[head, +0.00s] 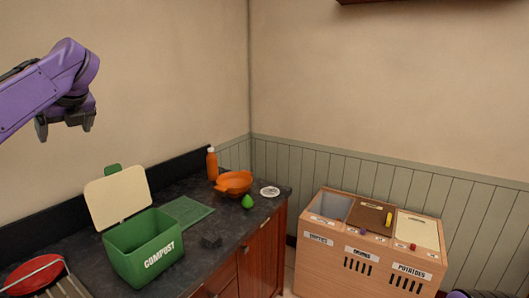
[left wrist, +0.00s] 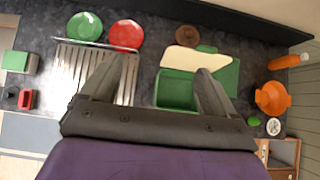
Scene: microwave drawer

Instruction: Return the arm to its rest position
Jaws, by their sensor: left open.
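My left gripper (head: 66,122) is raised high at the left of the head view, in front of the bare wall and above the counter. Its fingers point down, apart and empty. In the left wrist view the open fingers (left wrist: 155,75) spread wide over the counter, with nothing between them in their grip. The green compost bin (head: 146,246) stands below with its cream lid tipped up; it also shows in the left wrist view (left wrist: 176,91). My right gripper is out of view; only a bit of purple arm shows at the lower right.
The dark counter (head: 80,238) holds an orange colander (head: 233,184), an orange bottle (head: 212,164), a green pear-like item (head: 248,201), a green mat (head: 187,211) and a dish rack (left wrist: 90,60) with plates. A wooden vegetable bin (head: 365,250) stands right. Air around the gripper is clear.

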